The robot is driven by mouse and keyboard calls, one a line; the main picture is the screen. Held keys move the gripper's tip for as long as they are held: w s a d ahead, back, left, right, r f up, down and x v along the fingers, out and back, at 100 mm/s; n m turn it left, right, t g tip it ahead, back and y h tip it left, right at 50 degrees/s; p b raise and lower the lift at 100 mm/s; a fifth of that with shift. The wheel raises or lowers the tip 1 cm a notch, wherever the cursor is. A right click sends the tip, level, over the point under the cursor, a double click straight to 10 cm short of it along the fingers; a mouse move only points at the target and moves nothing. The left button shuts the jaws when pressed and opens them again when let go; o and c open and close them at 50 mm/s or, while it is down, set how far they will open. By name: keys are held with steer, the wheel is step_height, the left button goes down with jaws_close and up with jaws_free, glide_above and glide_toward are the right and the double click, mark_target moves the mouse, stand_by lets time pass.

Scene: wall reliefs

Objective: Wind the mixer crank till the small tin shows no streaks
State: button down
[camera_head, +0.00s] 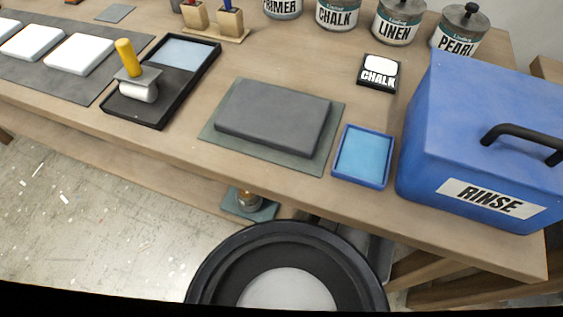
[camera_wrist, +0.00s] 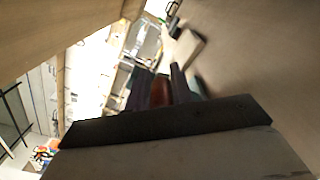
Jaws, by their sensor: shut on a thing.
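In the wrist view my gripper (camera_wrist: 162,86) has its two dark fingers closed around a reddish-brown grip (camera_wrist: 159,93), which looks like the crank's handle. The rest of the crank is hidden or too blurred to make out. In the head view a small metal tin (camera_head: 247,197) stands on a teal base (camera_head: 250,213) below the table's front edge, partly hidden by the table and by a round black part of mine. Its contents are too small to judge for streaks. My gripper does not show clearly in the head view.
The wooden table (camera_head: 190,152) holds a grey slab (camera_head: 273,117) on a green mat, a blue tray (camera_head: 362,157), a blue RINSE box (camera_head: 480,140) and a black roller tray (camera_head: 148,107). Labelled tins (camera_head: 398,22) stand along the back. White tiles (camera_head: 78,55) lie at left.

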steer(key=shift+r, duration=0.1)
steer(key=n+p, duration=0.1)
steer(key=r+n+p, duration=0.1)
steer(key=n+p, duration=0.1)
steer(key=shift+s+a+r, duration=0.1)
steer(key=shift+s+r, duration=0.15)
steer(key=shift+s, duration=0.1)
steer(key=s+a+f+n+b, duration=0.1)
steer(key=s+n+b, duration=0.2)
steer(key=n, duration=1)
steer(key=s+a+n+b, duration=0.1)
steer(key=s+n+b, duration=0.2)
steer(key=n, duration=1.1)
steer(key=shift+s+a+f, duration=0.35)
steer(key=shift+s, duration=1.05)
steer(key=shift+b, duration=0.3)
